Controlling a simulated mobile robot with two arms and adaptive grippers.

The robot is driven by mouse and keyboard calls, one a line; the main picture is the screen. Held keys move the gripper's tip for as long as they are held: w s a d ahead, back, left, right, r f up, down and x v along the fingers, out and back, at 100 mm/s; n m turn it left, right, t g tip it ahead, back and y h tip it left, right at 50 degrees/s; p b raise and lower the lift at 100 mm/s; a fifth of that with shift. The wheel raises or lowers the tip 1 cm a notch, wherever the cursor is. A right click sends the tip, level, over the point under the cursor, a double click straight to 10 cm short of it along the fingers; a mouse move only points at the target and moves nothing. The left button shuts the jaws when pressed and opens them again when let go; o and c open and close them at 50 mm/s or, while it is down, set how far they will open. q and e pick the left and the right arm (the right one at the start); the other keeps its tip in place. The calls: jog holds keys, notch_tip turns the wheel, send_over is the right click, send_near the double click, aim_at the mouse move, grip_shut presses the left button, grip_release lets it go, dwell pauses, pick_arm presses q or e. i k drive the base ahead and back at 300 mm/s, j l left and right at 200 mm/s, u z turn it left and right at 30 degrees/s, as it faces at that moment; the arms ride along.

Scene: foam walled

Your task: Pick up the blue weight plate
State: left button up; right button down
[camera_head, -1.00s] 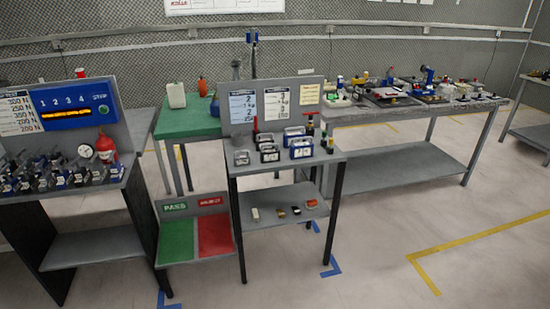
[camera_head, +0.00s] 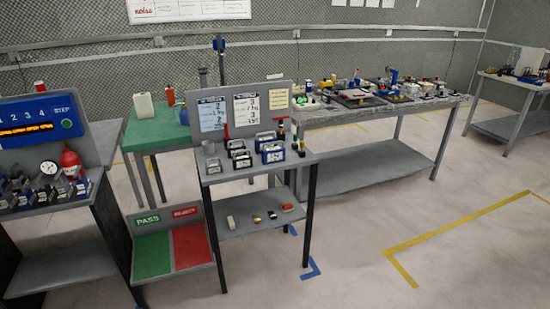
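No single item can be told for sure as the blue weight plate at this distance. Blue-framed blocks (camera_head: 272,153) stand on the top of the small grey table (camera_head: 225,176) in the middle, with dark-framed blocks (camera_head: 240,158) to their left. Their exact shape is too small to make out. Neither of my grippers shows in the head view.
A grey bench (camera_head: 70,203) with a blue panel (camera_head: 40,116) stands at left. Green (camera_head: 150,257) and red (camera_head: 192,247) pads lie low beside the small table. A green table (camera_head: 170,137) and long cluttered bench (camera_head: 375,172) stand behind. Floor at front right (camera_head: 440,270) is clear.

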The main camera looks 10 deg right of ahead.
aim_at(269, 156)
jog(key=z, duration=0.55)
jog(key=i+j+z, duration=0.3)
jog(key=j+z, duration=0.15)
jog(key=j, duration=0.15)
jog(key=i+j+z, duration=0.2)
jog(key=j, duration=0.15)
jog(key=j+z, duration=0.2)
jog(key=j, duration=0.15)
